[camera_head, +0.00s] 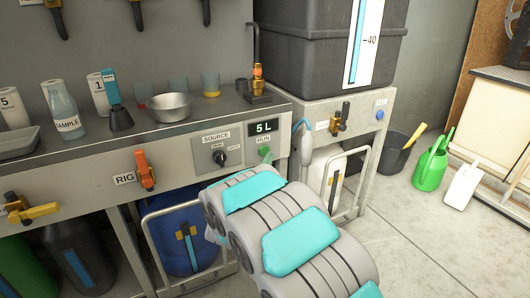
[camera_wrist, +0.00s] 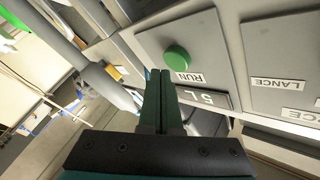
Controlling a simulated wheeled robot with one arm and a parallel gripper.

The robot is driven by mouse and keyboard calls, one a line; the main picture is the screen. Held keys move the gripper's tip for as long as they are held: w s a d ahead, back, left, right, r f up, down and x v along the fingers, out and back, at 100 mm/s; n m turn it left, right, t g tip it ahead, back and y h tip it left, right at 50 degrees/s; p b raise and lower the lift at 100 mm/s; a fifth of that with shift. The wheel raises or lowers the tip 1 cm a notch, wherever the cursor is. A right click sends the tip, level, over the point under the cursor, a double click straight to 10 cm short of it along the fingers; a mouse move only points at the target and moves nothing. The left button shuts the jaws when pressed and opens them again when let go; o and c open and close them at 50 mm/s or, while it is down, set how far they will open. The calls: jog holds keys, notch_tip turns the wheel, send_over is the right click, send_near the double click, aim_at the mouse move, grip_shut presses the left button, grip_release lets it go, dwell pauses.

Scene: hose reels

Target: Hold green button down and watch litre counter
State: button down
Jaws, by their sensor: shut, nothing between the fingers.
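The round green button (camera_head: 265,151) labelled RUN sits on the grey panel on the bench front. It also shows in the wrist view (camera_wrist: 177,58), sticking out from its plate. The litre counter (camera_head: 263,127) above it reads 5 L; the wrist view shows the counter (camera_wrist: 207,98) upside down. My gripper (camera_wrist: 160,73) is shut and empty, its two dark green fingertips together. In the head view my arm hides the gripper.
A SOURCE selector knob (camera_head: 219,157) is left of the button. An orange RIG valve (camera_head: 145,170) is further left. A metal bowl (camera_head: 169,106) and bottles stand on the bench. A dark tank (camera_head: 300,50) stands at right. Green (camera_head: 432,165) and white cans stand on the floor.

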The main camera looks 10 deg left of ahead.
jog(key=shift+w+a, duration=0.1)
jog(key=shift+w, duration=0.05)
dwell(0.5)
jog(key=shift+w+a, duration=0.15)
jog(key=shift+w, duration=0.05)
jog(key=shift+w+a, duration=0.3)
jog(key=shift+w, duration=0.15)
dwell(6.7)
